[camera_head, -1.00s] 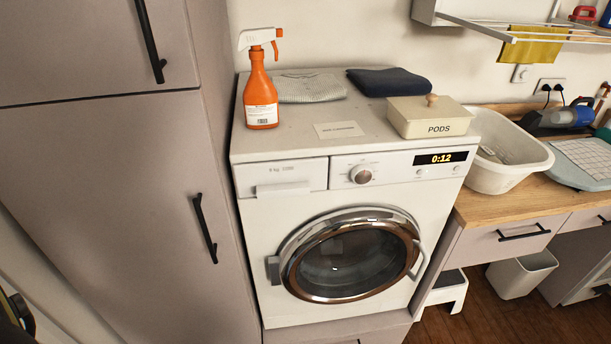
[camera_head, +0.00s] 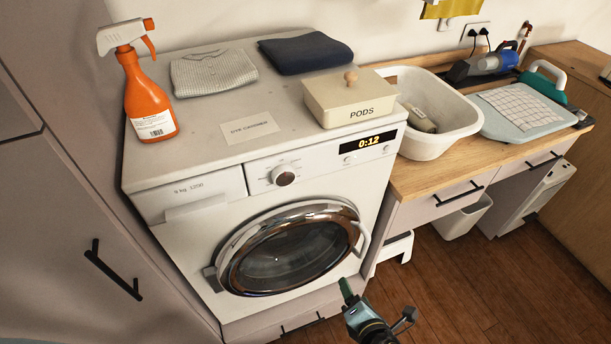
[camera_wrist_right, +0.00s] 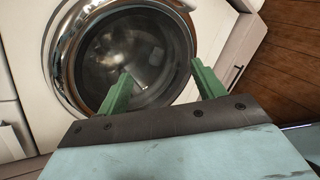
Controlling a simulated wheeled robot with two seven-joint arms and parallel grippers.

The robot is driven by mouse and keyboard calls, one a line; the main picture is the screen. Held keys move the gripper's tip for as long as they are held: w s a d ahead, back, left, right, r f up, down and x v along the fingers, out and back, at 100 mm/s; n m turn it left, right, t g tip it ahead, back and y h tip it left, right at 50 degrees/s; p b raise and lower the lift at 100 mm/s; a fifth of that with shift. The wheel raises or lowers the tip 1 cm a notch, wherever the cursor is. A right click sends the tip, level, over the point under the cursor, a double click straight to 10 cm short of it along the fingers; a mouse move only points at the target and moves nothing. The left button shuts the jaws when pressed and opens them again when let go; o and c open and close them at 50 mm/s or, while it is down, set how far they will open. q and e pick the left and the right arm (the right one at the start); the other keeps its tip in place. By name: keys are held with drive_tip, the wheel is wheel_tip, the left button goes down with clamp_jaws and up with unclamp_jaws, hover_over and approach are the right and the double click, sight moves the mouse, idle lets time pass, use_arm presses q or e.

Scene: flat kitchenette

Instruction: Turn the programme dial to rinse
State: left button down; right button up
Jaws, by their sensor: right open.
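The programme dial (camera_head: 284,175) is a round silver knob on the washing machine's front panel, left of the display (camera_head: 369,143) that reads 0:12. The white washing machine (camera_head: 180,245) has a round door (camera_head: 290,250) that is closed. My right gripper (camera_head: 345,287) is low in front of the machine, below and to the right of the dial and apart from it. In the right wrist view its two green fingers (camera_wrist_right: 158,85) are spread and empty, facing the door glass. The dial is not in the wrist view. My left gripper is not in view.
On the machine top stand an orange spray bottle (camera_head: 149,100), folded cloths (camera_head: 213,72), a label card (camera_head: 250,128) and a PODS box (camera_head: 350,98). To the right, a wooden counter (camera_head: 410,178) holds a white basin (camera_head: 432,144). A door handle (camera_head: 362,240) sticks out at the door's right.

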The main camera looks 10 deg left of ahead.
drive_tip(key=w+a+r+n+t+y+p, duration=0.1)
drive_tip(key=a+r+n+y, duration=0.1)
drive_tip(key=a+r+n, duration=0.35)
drive_tip(key=a+r+n+t+y, duration=0.1)
drive_tip(key=a+r+n+t, duration=0.15)
drive_tip(key=r, duration=0.65)
drive_tip(key=n+y, duration=0.2)
drive_tip(key=n, duration=0.3)
approach(285, 179)
drive_tip(key=shift+t, duration=0.25)
drive_tip(key=x, duration=0.7)
drive_tip(key=shift+w+a+f, duration=0.1)
drive_tip(key=shift+w+f, duration=0.05)
drive_tip(key=shift+f, duration=0.05)
drive_tip(key=shift+w+a, duration=0.3)
drive_tip(key=shift+w, duration=0.1)
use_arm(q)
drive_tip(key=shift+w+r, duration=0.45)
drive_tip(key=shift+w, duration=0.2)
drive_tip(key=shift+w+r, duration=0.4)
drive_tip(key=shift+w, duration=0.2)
use_arm(e)
drive_tip(key=c, duration=1)
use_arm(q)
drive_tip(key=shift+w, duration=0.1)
